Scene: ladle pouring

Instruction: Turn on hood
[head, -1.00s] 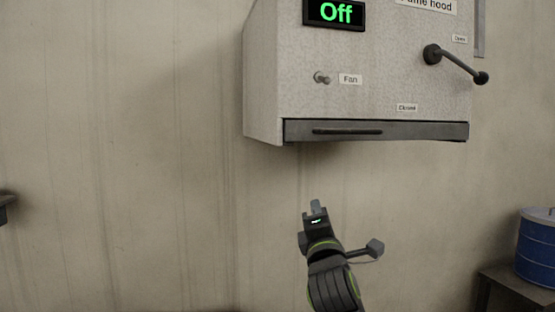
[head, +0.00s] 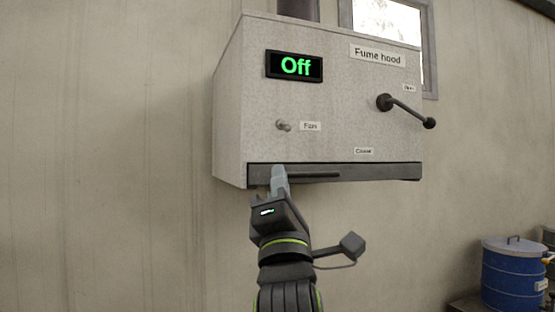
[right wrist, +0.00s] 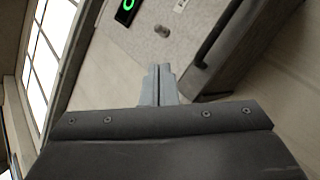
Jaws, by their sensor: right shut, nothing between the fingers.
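The fume hood (head: 345,95) is a pale speckled box on the wall, with a green "Off" on its display (head: 294,67). A small fan switch (head: 283,125) sits left of the "Fan" label, below the display. A dark lever (head: 405,108) is on the right of the front. My right gripper (head: 279,175) is shut and empty, just below the switch and in front of the hood's lower edge in the head view. In the right wrist view the closed fingers (right wrist: 159,84) point toward the switch (right wrist: 161,31), apart from it. My left gripper is not in view.
A dark bar handle (head: 315,176) runs along the hood's bottom edge, close to my right gripper; it also shows in the right wrist view (right wrist: 215,32). A blue drum (head: 513,275) stands at lower right. The wall left of the hood is clear.

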